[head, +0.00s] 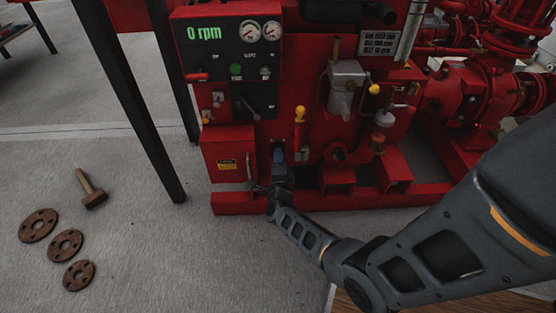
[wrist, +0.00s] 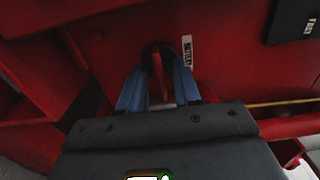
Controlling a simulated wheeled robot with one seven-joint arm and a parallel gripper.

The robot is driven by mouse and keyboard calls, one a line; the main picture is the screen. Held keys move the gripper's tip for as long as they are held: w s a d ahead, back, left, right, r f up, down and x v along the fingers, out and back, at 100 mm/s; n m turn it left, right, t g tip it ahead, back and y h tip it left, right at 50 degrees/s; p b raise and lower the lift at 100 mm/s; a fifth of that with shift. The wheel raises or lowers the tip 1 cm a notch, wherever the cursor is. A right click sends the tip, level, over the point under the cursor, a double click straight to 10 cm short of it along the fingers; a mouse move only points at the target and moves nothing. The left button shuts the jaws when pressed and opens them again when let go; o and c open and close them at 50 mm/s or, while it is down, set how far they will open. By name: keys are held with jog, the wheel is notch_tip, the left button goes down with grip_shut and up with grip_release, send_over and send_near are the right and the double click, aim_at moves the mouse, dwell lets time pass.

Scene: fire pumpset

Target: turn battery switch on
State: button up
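The battery switch (wrist: 157,70) shows in the wrist view as a narrow red handle on a dark round base, set in the red panel. A small white label with dark lettering (wrist: 187,52) is beside it on the right. My gripper (wrist: 158,88) has its two blue fingers on either side of the red handle, apart from each other, with some gap visible around it. I cannot tell whether a finger touches the handle. In the head view my gripper (head: 278,154) is at the low front of the red pumpset, and it hides the switch there.
A red box with a yellow label (head: 229,164) stands just left of my gripper. The gauge panel (head: 228,45) reads 0 rpm. A black post (head: 128,95) stands at left. Rusty flanges (head: 66,245) and a bolt (head: 91,190) are lower left.

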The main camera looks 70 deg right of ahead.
grip_shut()
jog(key=shift+n, duration=0.3)
dwell(0.3)
jog(key=shift+n+p, duration=1.75)
jog(key=shift+n, duration=7.15)
grip_release()
